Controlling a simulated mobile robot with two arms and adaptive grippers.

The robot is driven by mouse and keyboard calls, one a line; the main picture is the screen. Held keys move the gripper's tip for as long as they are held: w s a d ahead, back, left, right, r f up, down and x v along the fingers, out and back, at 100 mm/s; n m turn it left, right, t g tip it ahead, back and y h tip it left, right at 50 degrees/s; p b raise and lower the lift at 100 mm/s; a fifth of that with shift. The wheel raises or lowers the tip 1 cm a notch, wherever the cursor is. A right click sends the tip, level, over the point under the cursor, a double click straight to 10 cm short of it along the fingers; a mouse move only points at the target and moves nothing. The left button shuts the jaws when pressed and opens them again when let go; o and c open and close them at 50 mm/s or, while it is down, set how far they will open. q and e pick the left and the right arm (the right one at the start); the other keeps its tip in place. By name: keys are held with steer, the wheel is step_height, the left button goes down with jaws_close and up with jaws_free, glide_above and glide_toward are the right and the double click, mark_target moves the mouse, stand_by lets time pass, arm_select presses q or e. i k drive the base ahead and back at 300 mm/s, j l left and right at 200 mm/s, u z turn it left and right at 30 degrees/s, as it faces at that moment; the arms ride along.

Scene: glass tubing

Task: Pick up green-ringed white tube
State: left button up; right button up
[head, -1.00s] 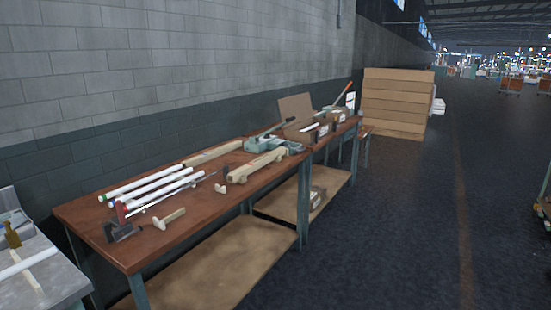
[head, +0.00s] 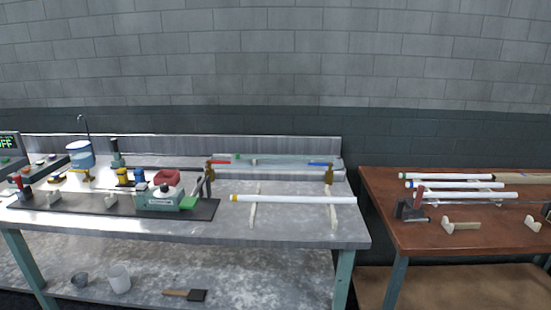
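A white tube with a green ring at its left end (head: 445,177) lies on the brown table at the right of the head view. It is the rearmost of the white tubes there and lies roughly level across the picture. A white tube with a blue ring (head: 450,185) lies just in front of it. Another white tube (head: 475,195), nearer the front, has its left end by a red-and-dark clamp-like tool (head: 414,204). Neither of my grippers is in view.
The brown table (head: 425,237) also holds small cream supports (head: 461,225). A metal bench (head: 285,232) at left and centre carries a yellow-ringed white tube (head: 292,199) on two supports and a green-and-grey device (head: 160,197). A narrow gap separates the tables. A block wall stands behind.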

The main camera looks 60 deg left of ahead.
mark_target(321, 157)
steer(key=u, duration=1.7)
steer(key=j, duration=0.1)
